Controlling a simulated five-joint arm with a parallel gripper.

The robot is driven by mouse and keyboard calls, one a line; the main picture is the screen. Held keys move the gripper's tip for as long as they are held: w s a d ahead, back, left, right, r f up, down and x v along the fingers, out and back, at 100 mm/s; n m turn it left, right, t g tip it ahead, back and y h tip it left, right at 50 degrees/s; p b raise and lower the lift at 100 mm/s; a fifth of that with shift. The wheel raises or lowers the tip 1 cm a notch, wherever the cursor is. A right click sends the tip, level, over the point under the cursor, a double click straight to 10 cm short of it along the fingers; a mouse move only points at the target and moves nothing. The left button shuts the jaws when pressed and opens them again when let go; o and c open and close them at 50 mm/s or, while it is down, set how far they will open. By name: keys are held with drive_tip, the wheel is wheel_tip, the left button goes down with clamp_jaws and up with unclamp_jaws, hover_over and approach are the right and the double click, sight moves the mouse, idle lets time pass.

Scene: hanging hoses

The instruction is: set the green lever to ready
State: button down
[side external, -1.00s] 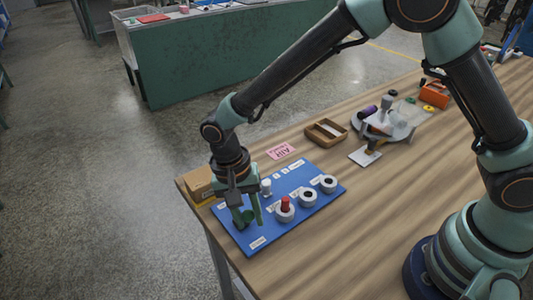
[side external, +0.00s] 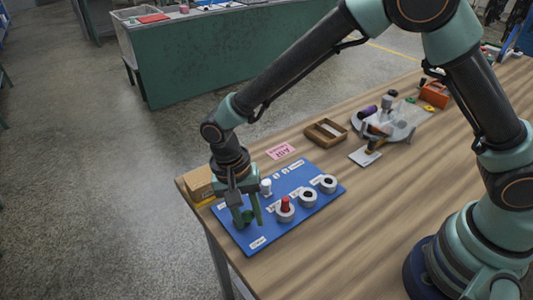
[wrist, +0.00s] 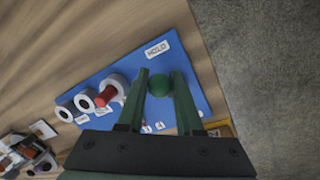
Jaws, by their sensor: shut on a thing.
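The blue board (side external: 318,200) lies flat on the wooden table, and it also shows in the wrist view (wrist: 187,50). The green lever (wrist: 160,85) shows as a round green knob near one end of the board. My gripper (side external: 247,215) is low over that end of the board, with its two green fingers on either side of the knob and shut on it. In the wrist view the fingers (wrist: 161,92) flank the knob. A white tag reading HOLD (wrist: 157,48) lies just beyond the knob. Part of the board is hidden by my gripper, and the smaller tags are hard to read.
A red peg (side external: 286,204) stands in a white ring beside my gripper, with more white rings (side external: 308,198) along the board. A small white post (side external: 266,187) stands behind. A cardboard box (side external: 199,183) sits at the table's corner. A wooden tray (side external: 326,132) lies farther back.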

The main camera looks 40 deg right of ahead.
drive_tip(key=shift+w, duration=0.1)
drive_tip(key=shift+w+r+g+h, duration=0.3)
drive_tip(key=shift+w+g+h, duration=0.3)
drive_tip(key=shift+w+g, duration=0.3)
drive_tip(key=c, duration=0.6)
unclamp_jaws()
drive_tip(key=shift+o, duration=0.2)
drive_tip(key=shift+s, duration=0.15)
drive_tip(key=shift+r, duration=0.1)
drive_tip(key=v, duration=1.2)
drive_tip(key=shift+w, duration=0.2)
